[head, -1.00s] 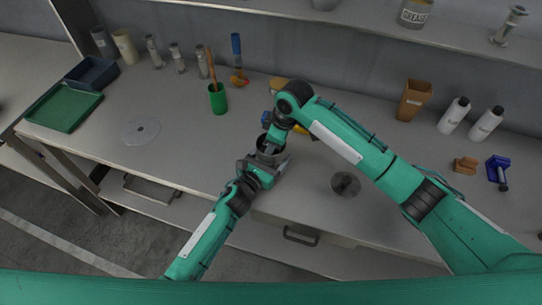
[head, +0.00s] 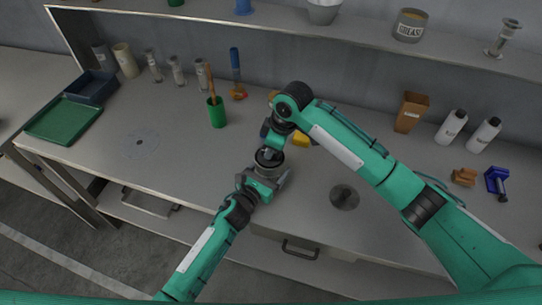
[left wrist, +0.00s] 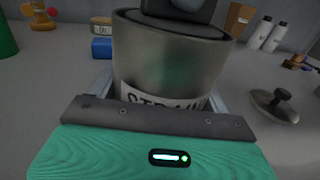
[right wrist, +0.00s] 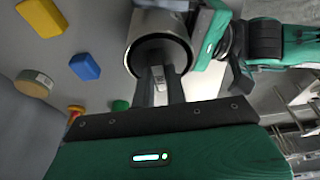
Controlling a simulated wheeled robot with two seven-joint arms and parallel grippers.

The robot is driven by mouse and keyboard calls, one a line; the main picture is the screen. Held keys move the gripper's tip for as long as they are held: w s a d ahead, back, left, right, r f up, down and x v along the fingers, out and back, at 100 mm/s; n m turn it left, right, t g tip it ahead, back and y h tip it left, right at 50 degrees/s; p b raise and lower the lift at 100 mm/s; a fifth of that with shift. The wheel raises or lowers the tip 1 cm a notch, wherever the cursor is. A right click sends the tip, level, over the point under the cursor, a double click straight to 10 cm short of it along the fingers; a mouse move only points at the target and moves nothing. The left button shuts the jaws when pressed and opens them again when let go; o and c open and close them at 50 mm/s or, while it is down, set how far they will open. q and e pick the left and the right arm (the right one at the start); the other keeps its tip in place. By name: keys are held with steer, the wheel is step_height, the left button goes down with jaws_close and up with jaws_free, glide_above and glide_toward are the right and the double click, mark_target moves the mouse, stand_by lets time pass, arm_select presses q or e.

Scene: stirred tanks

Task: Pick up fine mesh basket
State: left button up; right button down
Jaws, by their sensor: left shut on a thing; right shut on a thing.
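A steel tank with a white, partly covered label (left wrist: 165,75) stands at the bench front; its dark open top shows in the right wrist view (right wrist: 163,22). My left gripper (head: 264,181) is shut on this tank, with fingers on either side. My right gripper (head: 270,153) points down into the tank's mouth. It is shut on a small grey piece (right wrist: 158,76) between its fingers, seemingly the handle of the fine mesh basket. The mesh is hidden inside the tank. A round steel lid with a knob (head: 344,198) lies on the bench to the right.
A green cup with a wooden-handled tool (head: 217,113) stands behind left. A blue block (right wrist: 85,66) and yellow block (right wrist: 42,18) lie behind the tank. A flat grey disc (head: 140,142), green tray (head: 65,121) and white bottles (head: 451,127) are farther off. A shelf (head: 290,34) overhangs the back.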

step_height(320, 180, up, 15)
steer(key=shift+f, duration=0.15)
arm_select(q)
steer(key=o, duration=1)
steer(key=shift+o, duration=0.2)
steer(key=v, duration=1.2)
steer(key=shift+s, duration=0.1)
